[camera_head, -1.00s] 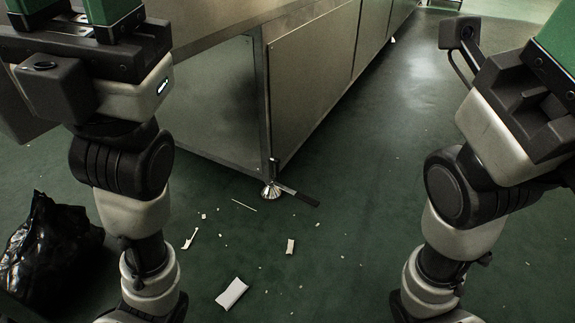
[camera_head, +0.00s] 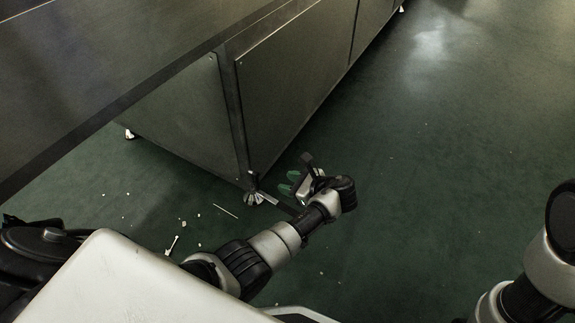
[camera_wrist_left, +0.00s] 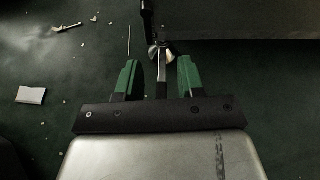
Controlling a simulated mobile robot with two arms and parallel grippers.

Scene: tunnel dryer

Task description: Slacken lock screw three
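The lock screw (camera_head: 252,191) is at the foot of the machine's near corner, with a dark lever bar (camera_head: 277,203) sticking out low over the floor. In the left wrist view, the bar (camera_wrist_left: 161,77) runs from the metal foot (camera_wrist_left: 160,52) toward my gripper. My left gripper (camera_head: 289,183) is low beside the lever. In the wrist view its two green fingers (camera_wrist_left: 159,78) are apart, one on each side of the bar, with gaps visible. I cannot tell whether the bar is level with the fingers or below them. My right gripper is out of view.
The steel machine (camera_head: 290,85) stands on the left and back, its top overhanging at the left. White scraps (camera_head: 172,244) lie on the green floor; a white block (camera_wrist_left: 31,95) shows in the wrist view. The floor to the right is clear.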

